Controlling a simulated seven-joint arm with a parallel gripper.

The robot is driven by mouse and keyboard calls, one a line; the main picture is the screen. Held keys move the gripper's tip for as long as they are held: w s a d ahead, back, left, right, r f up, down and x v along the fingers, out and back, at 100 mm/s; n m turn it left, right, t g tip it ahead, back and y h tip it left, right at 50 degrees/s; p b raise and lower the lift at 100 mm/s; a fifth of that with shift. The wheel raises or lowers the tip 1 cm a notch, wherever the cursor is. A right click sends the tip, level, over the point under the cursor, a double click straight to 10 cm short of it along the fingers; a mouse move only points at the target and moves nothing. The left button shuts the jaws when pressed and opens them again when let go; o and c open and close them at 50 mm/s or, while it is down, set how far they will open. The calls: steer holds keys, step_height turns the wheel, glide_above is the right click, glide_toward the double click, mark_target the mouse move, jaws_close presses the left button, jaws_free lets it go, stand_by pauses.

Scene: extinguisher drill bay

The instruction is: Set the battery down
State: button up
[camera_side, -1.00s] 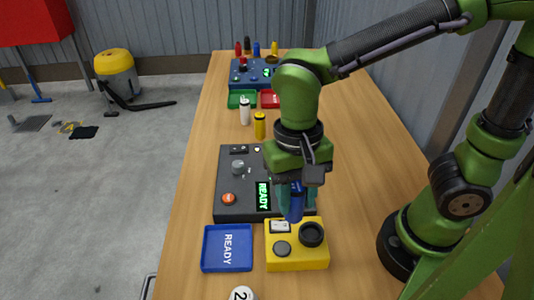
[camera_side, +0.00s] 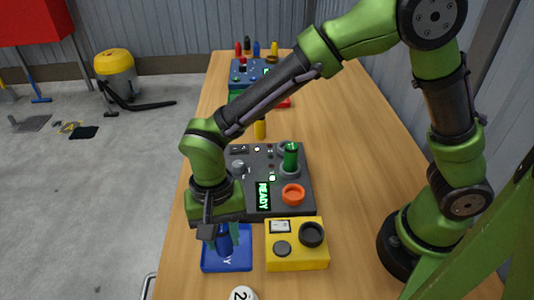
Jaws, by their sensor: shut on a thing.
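My gripper (camera_side: 222,242) is shut on a blue battery (camera_side: 225,241), held upright over the blue tray marked READY (camera_side: 241,265). The battery's lower end is at the tray in the picture; I cannot tell whether it touches the tray floor. The fingers and battery cover most of the tray's lettering.
Right of the tray stands a yellow box (camera_side: 297,258) with a black socket. A white numbered disc (camera_side: 241,294) lies in front.

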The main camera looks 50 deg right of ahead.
mark_target(224, 245)
steer(key=shift+f, duration=1.65)
steer(key=shift+f, duration=0.1)
steer(key=o, duration=1.1)
